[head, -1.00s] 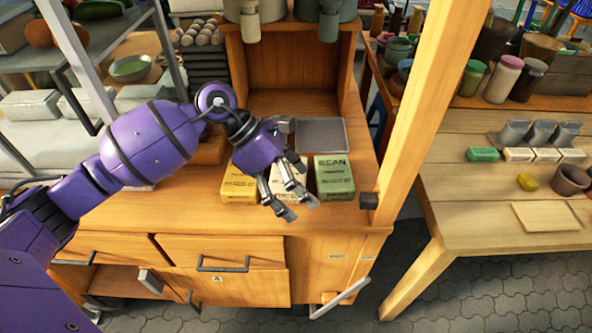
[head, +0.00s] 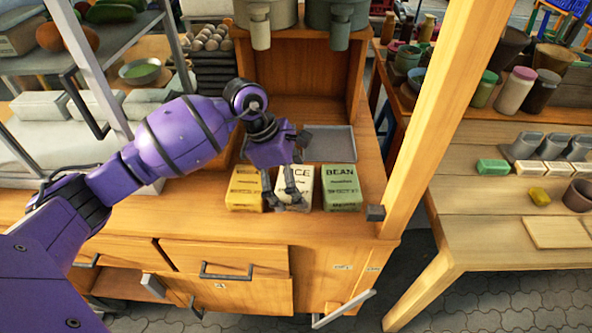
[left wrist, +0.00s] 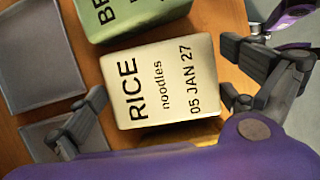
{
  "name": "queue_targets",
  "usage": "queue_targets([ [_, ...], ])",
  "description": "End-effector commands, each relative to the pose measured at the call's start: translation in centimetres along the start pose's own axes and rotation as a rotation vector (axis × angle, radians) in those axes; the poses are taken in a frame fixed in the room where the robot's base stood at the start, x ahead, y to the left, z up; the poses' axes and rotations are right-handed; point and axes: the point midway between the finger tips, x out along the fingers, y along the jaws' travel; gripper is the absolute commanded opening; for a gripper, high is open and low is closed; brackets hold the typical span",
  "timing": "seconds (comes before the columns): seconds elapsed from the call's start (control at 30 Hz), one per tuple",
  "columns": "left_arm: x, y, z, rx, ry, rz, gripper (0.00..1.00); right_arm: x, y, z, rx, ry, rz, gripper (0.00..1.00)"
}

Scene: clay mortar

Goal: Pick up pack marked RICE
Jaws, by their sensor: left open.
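The white pack marked RICE (head: 297,186) stands on the wooden counter between a yellow pack (head: 244,188) and the green pack marked BEAN (head: 341,187). My left gripper (head: 284,199) is over the RICE pack and hides part of it. In the left wrist view the RICE pack (left wrist: 165,82) shows its label "RICE noodles 05 JAN 27" between the open fingers of my left gripper (left wrist: 165,112). I cannot tell from these views whether the fingers touch the pack. The green pack (left wrist: 140,15) shows at the top. My right gripper is not in view.
A grey tray (head: 330,144) lies behind the packs on the counter (head: 170,222). A wooden post (head: 432,110) rises right of the counter. Dispensers (head: 263,20) hang above the cabinet. A second table (head: 475,235) stands to the right.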

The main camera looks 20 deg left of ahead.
Motion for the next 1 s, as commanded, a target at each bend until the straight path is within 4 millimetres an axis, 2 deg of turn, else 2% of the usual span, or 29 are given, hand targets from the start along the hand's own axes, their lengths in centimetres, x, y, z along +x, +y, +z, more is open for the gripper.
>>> queue_targets([
  [0.13,0.0,0.0,0.0,0.0,0.0,0.0,1.0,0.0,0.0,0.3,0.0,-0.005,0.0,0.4],
  [0.17,0.0,0.0,0.0,0.0,0.0,0.0,0.97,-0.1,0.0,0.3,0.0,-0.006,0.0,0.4],
  [0.47,-0.1,0.0,0.0,0.0,-0.001,0.001,0.59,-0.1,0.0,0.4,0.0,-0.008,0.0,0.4],
  [0.77,-0.3,0.1,0.1,0.0,-0.002,0.002,0.59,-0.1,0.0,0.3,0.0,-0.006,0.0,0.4],
  [0.87,-0.9,0.1,0.4,0.0,-0.002,0.003,0.59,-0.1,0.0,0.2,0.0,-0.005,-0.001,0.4],
  [1.0,-2.8,0.2,1.1,0.002,-0.001,0.005,0.59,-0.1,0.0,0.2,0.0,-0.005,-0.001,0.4],
])
